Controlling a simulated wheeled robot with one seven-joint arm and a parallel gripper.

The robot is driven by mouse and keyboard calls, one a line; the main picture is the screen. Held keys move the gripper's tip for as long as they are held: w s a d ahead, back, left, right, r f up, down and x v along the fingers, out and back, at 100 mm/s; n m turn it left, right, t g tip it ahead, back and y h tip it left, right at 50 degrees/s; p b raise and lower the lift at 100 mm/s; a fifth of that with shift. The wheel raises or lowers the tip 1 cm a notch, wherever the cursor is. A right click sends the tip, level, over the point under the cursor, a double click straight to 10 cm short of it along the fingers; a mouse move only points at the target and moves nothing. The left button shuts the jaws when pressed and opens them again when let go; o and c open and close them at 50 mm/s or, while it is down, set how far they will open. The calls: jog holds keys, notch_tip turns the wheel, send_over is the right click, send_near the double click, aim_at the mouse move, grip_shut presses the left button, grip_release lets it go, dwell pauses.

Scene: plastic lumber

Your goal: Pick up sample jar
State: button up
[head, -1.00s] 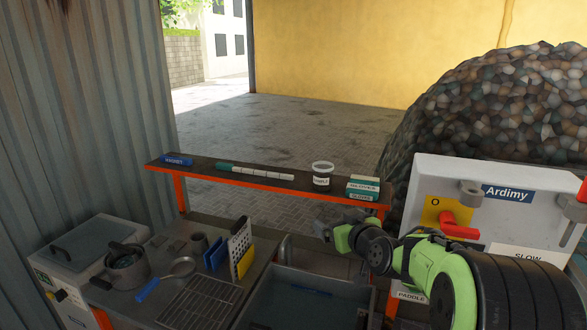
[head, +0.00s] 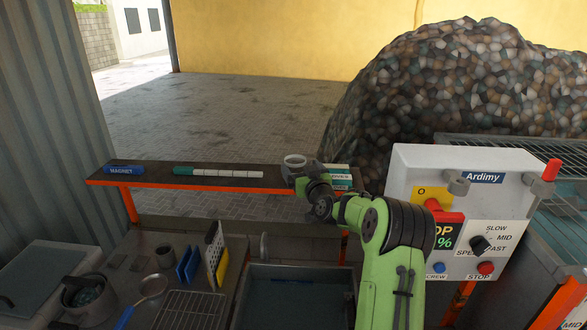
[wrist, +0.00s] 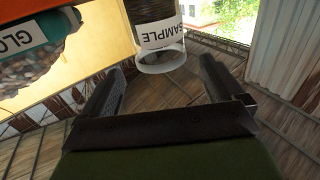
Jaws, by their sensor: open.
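The sample jar (head: 294,160) stands on the shelf; in the head view only its pale rim shows clearly, with my gripper (head: 300,173) in front of its body. In the wrist view the jar (wrist: 158,36) appears upside down, with a white SAMPLE label and a pale rim. My gripper (wrist: 160,66) is open there, its two dark fingers spread to either side below the jar. The jar lines up with the gap, slightly right of its middle at most. I cannot tell how far it is inside the fingers; neither finger visibly touches it.
The glove box (head: 338,178) stands close right of the jar and shows at the left in the wrist view (wrist: 38,45). A marker-like stick (head: 218,172) and a blue magnet (head: 124,169) lie left on the shelf (head: 150,181). The control box (head: 408,165) stands right.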

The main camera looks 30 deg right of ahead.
aim_at(295, 160)
jog(key=p+x, duration=0.2)
jog(key=x, duration=0.3)
jog(key=shift+w+r, duration=0.15)
jog(key=shift+w, duration=0.25)
jog(key=shift+w+d+p, duration=0.1)
jog(key=shift+w+p, duration=0.1)
jog(key=shift+p, duration=0.1)
jog(key=shift+s, duration=0.15)
jog(key=shift+c, duration=1)
jog(key=c, duration=1)
